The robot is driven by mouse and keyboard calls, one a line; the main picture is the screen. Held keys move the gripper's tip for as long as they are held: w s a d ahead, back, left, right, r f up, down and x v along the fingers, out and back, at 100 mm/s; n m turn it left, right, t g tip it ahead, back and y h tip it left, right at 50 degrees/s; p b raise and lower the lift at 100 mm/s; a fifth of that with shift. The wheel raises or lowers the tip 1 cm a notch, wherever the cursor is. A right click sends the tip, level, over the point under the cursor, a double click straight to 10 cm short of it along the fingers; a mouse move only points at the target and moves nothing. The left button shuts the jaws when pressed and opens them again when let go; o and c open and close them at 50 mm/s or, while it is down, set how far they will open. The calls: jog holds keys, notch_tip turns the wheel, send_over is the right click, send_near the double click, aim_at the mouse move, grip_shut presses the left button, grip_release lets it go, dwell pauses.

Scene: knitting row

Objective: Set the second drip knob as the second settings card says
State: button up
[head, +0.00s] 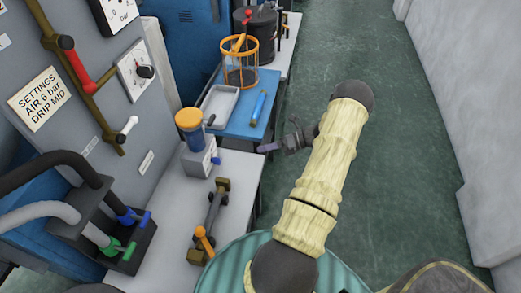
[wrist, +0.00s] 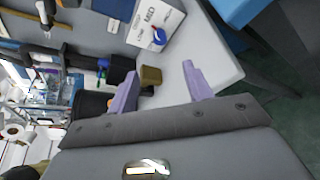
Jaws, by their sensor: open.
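A settings card (head: 40,99) on the grey machine panel reads "SETTINGS AIR 6 bar DRIP MID". A drip unit (head: 199,158) with an orange-capped blue jar (head: 191,128) stands on the light bench, with a small blue knob (head: 216,161) on its side. In the wrist view the blue knob (wrist: 158,36) sits on a white face (wrist: 156,20) marked "MID" and other words; its exact setting is too small to tell. My gripper (head: 268,147) is open and empty, right of the drip unit and apart from the knob. Its two purple fingers (wrist: 160,85) show in the wrist view.
A valve piece with an orange handle (head: 204,238) lies on the bench (head: 172,175). A blue table (head: 232,126) holds a tray and an orange wire basket. The green floor aisle is clear.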

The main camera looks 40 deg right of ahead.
aim_at(216, 160)
jog(key=s+a+n+h+p, duration=0.1)
jog(key=n, duration=0.1)
jog(key=s+a+r+n+t+h+p, duration=0.1)
jog(key=n, duration=0.2)
jog(key=s+a+n+t+h+p, duration=0.1)
jog(key=a+n, duration=0.1)
jog(key=n, duration=0.1)
jog(key=shift+s+r+h+p, duration=0.3)
jog(key=shift+s+r+h, duration=0.1)
jog(key=shift+w, duration=0.1)
jog(key=p+x, duration=0.1)
jog(key=x, duration=1.6)
jog(key=shift+w, duration=0.2)
